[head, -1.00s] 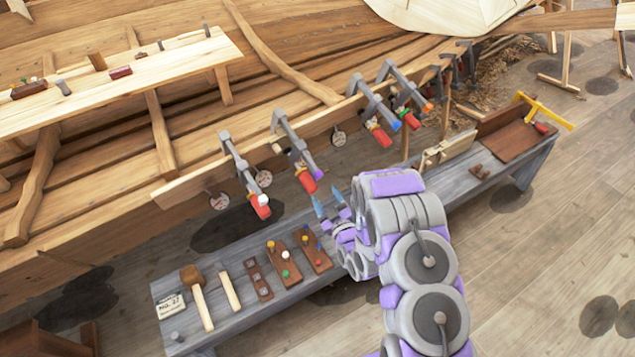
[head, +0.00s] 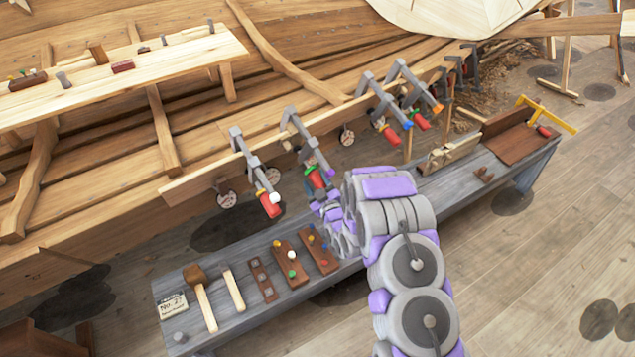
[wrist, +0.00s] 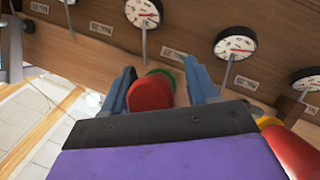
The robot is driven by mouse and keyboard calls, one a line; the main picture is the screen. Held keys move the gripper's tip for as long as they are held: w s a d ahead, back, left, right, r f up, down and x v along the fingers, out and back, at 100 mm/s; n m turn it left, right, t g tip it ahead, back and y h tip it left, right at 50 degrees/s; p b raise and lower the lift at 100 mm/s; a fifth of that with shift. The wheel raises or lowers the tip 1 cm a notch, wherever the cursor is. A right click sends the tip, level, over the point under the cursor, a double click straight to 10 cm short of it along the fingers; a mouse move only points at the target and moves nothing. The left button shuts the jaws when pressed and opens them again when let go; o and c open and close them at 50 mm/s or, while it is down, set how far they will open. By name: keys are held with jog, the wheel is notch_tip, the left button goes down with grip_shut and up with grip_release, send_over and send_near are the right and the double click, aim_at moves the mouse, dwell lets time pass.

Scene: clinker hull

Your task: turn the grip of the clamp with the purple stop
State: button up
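The clamp with the purple stop (head: 330,172) hangs on the hull's plank edge, second from the left in the head view. Its red grip (head: 315,180) points down toward my gripper (head: 322,200). In the wrist view the red grip (wrist: 150,94), with a green part behind it, stands between the two blue fingers of my gripper (wrist: 160,88). The fingers are apart, one on each side of the grip. A gap shows at the right finger; contact at the left finger is unclear. The purple stop is not made out in the wrist view.
Another clamp's red grip (head: 270,205) with a white stop hangs to the left; more clamps (head: 385,128) hang to the right. Round dials (wrist: 235,43) line the plank. A grey bench (head: 240,325) below carries a mallet (head: 200,290) and peg boards (head: 290,265).

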jog(key=shift+a, duration=0.15)
jog(key=shift+c, duration=1.4)
jog(key=shift+d, duration=0.75)
jog(key=c, duration=0.5)
jog(key=shift+a, duration=0.2)
jog(key=shift+s+m+g+y+p, duration=0.1)
jog(key=shift+m+g+y+p, duration=0.45)
jog(key=shift+p, duration=0.3)
jog(key=shift+a+m+g+y+p, duration=0.1)
jog(key=shift+m+g+y+p, duration=0.7)
jog(key=shift+y+p, duration=0.4)
